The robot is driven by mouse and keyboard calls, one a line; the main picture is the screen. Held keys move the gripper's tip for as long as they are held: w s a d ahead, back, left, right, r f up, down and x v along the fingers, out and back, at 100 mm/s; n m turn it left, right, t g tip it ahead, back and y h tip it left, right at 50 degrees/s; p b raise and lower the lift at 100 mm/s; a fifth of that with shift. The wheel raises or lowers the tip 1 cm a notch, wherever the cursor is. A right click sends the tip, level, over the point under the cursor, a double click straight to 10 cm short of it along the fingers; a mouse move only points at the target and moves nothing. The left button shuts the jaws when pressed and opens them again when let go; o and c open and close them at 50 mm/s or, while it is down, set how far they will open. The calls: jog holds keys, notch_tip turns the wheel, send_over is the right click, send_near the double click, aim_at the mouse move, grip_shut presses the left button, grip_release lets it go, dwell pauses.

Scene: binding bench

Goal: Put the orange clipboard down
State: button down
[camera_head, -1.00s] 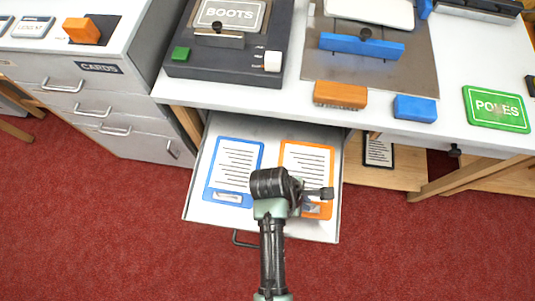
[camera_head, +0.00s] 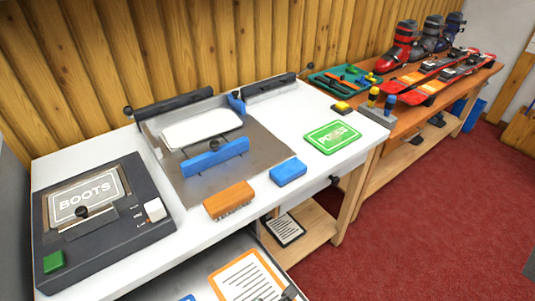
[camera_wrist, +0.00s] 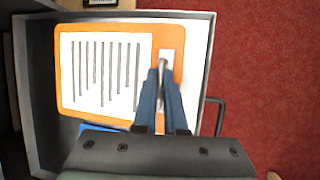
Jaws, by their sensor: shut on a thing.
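The orange clipboard (camera_wrist: 176,30) carries a white sheet with dark lines and a metal clip. In the wrist view it is over the open drawer (camera_wrist: 30,130). My gripper (camera_wrist: 163,75) is shut on it at the clip end. In the head view the orange clipboard (camera_head: 248,278) shows at the bottom edge, partly cut off, in or just above the drawer (camera_head: 190,272). Whether it touches the drawer floor I cannot tell. A blue clipboard (camera_wrist: 95,128) lies beside it, mostly hidden by my gripper in the wrist view.
The white bench (camera_head: 125,280) above the drawer holds a dark BOOTS device (camera_head: 110,235), a metal plate with a blue bar (camera_head: 215,158), an orange brush (camera_head: 229,200), a blue block (camera_head: 288,172) and a green POLES sign (camera_head: 332,137). A dark clipboard (camera_head: 284,230) lies on the lower shelf.

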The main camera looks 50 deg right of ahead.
notch_tip(320, 180, down, 8)
jog(key=shift+r+b, duration=0.2)
jog(key=shift+b, duration=0.8)
jog(key=c, duration=1)
grip_release()
jog(key=shift+a+r, duration=0.1)
jog(key=p+v, duration=0.3)
jog(key=v, duration=0.9)
jog(key=shift+p, duration=0.35)
